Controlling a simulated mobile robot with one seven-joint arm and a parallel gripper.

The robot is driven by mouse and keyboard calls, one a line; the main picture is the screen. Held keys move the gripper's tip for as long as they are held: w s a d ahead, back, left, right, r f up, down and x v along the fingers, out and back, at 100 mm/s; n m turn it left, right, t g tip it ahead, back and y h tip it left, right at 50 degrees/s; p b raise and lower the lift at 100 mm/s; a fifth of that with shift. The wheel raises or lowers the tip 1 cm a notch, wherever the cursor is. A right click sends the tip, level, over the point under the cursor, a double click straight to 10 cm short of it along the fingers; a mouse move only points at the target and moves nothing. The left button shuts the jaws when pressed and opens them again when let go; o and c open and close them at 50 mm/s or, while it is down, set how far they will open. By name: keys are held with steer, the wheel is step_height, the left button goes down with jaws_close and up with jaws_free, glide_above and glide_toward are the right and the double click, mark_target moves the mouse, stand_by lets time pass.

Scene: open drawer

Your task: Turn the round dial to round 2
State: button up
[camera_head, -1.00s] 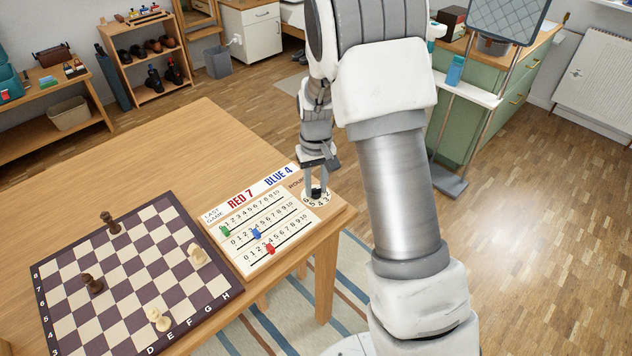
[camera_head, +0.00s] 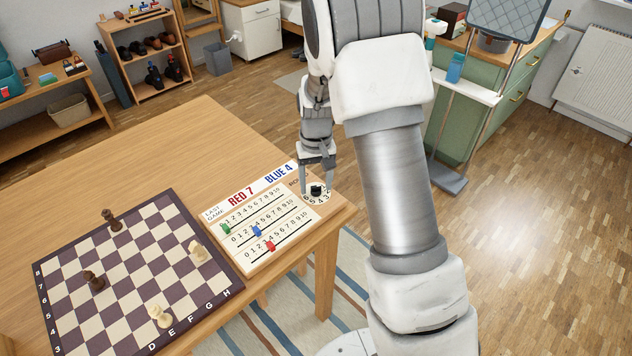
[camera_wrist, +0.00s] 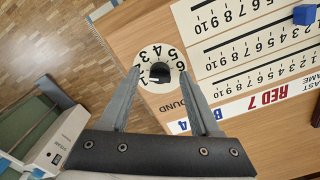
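The round dial is a white numbered disc (camera_wrist: 148,58) with a black knob (camera_wrist: 160,73) at its centre. In the head view the disc (camera_head: 318,199) and knob (camera_head: 316,190) sit at the right end of the score board, near the table corner. I cannot tell which number the knob points to. My gripper (camera_head: 317,187) is open, pointing down over the dial. In the wrist view my gripper's fingertips (camera_wrist: 160,72) appear on either side of the knob, with gaps on both sides. Part of the disc is hidden by the fingers.
The score board (camera_head: 262,228) has green, blue and red sliders (camera_head: 270,246) beside the dial. A chessboard (camera_head: 140,270) with several pieces lies to its left on the wooden table (camera_head: 170,150). The table edge is close to the dial.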

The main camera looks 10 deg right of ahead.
mark_target(316, 186)
step_height(316, 186, up, 17)
steer(key=p, duration=0.3)
steer(key=shift+r, duration=0.2)
steer(key=shift+r+p, duration=0.1)
steer(key=shift+p, duration=0.2)
steer(key=s+r+t+p, duration=0.2)
steer(key=s+r+p, duration=0.2)
steer(key=s+r, duration=0.5)
steer(key=s+r+t+p, duration=0.3)
steer(key=s+r, duration=0.6)
steer(key=s, duration=0.7)
steer(key=shift+s+r+t+p, duration=0.15)
steer(key=shift+r+t+p, duration=0.2)
steer(key=shift+p, duration=0.25)
